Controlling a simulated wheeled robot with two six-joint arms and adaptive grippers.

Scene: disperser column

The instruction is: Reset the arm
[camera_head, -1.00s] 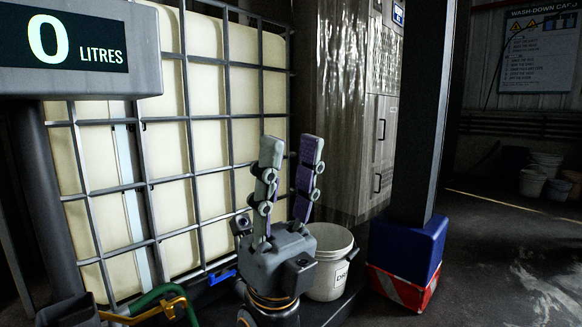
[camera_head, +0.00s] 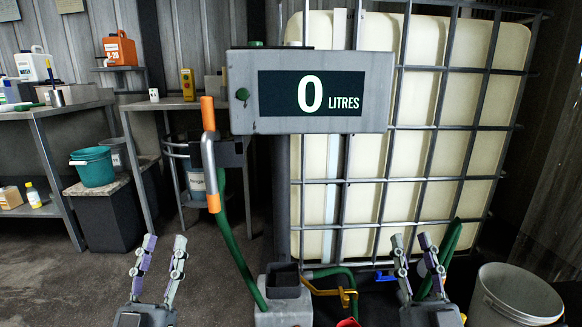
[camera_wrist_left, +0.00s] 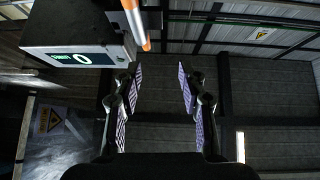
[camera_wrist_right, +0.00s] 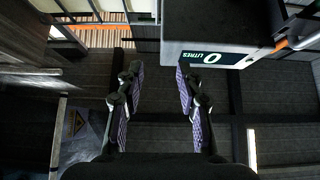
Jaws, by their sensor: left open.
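My left gripper (camera_head: 160,270) is low at the left of the head view, fingers pointing up, apart and empty. It also shows in the left wrist view (camera_wrist_left: 160,92), with a clear gap between the finger pads. My right gripper (camera_head: 418,265) is low right of centre, fingers up, open and empty, in front of the caged tank. The right wrist view (camera_wrist_right: 160,92) shows its pads apart with nothing between them. The display box (camera_head: 240,105) reads 0 LITRES. It stands beyond and above both grippers.
A caged cream tank (camera_head: 405,150) fills the back right. An orange-tipped nozzle (camera_head: 209,155) with a green hose hangs left of the display post. A white bucket (camera_head: 515,300) stands at lower right. A bench (camera_head: 65,106) and a teal bucket (camera_head: 93,166) are at left.

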